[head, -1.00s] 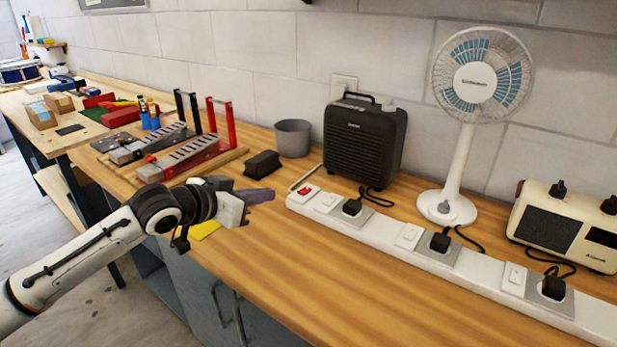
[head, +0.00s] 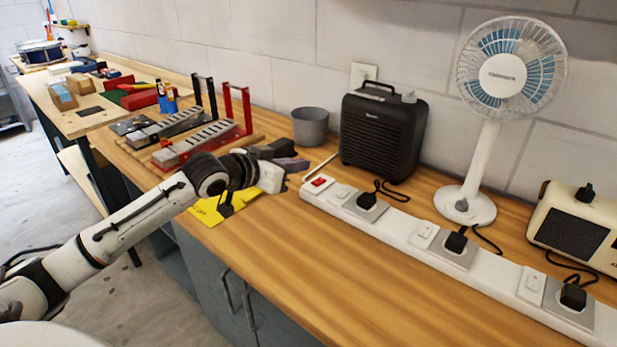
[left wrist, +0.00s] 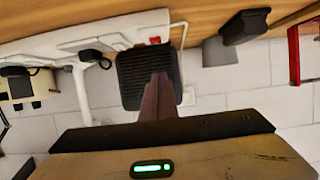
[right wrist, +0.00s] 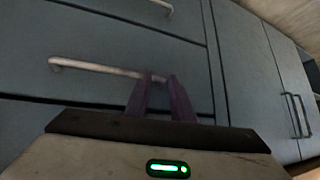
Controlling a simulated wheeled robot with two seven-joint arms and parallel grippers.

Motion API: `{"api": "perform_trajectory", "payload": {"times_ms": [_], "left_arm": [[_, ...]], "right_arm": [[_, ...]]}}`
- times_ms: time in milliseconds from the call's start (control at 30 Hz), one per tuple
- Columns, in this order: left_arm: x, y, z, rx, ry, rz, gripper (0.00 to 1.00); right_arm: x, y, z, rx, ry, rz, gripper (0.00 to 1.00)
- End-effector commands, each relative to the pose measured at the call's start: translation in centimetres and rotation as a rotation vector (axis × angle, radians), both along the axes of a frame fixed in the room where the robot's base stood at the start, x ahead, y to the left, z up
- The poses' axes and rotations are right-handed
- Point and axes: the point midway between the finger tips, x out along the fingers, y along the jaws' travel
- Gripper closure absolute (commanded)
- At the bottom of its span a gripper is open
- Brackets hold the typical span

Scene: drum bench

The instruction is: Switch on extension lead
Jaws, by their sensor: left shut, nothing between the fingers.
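The white extension lead (head: 400,222) runs along the bench from the middle to the lower right. A red rocker switch (head: 319,181) sits at its left end; it also shows in the left wrist view (left wrist: 155,40). Black plugs fill its sockets, each with a small white switch beside it. My left gripper (head: 303,164) is shut and empty, just left of and behind the lead's red-switch end, apart from it. My right gripper (right wrist: 160,80) is out of the head view; its fingers stand a little apart, in front of grey drawers. I cannot tell which way the red switch is tipped.
Behind the lead stand a black heater (head: 383,135), a white fan (head: 480,160) and a cream radio (head: 575,230). A grey pot (head: 310,125) is behind my left gripper. A yellow sheet (head: 215,208) lies under my left arm. The front of the bench is clear.

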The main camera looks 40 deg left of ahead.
Motion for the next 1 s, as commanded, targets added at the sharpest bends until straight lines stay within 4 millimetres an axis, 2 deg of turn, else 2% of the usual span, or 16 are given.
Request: {"api": "perform_trajectory", "payload": {"times_ms": [200,300,400,600,1000], "left_arm": [[3.6,-0.2,-1.2,-0.004,-0.003,0.001,1.0],[4.6,-0.4,-2.1,-0.002,0.002,0.001,1.0],[4.2,-0.4,-3.7,0.0,0.003,0.0,1.0],[4.0,-0.3,-5.4,0.0,0.001,0.001,1.0],[4.0,-0.3,-5.7,0.0,-0.001,0.0,1.0]], "right_arm": [[0.3,0.0,0.7,0.001,-0.007,0.0,0.78],[0.3,0.0,0.8,0.001,-0.007,0.0,0.78],[0.3,0.0,0.9,0.001,-0.007,0.0,0.78],[0.3,0.0,1.1,0.001,-0.006,0.0,0.78],[0.1,0.0,1.0,0.001,-0.003,0.0,0.78]]}}
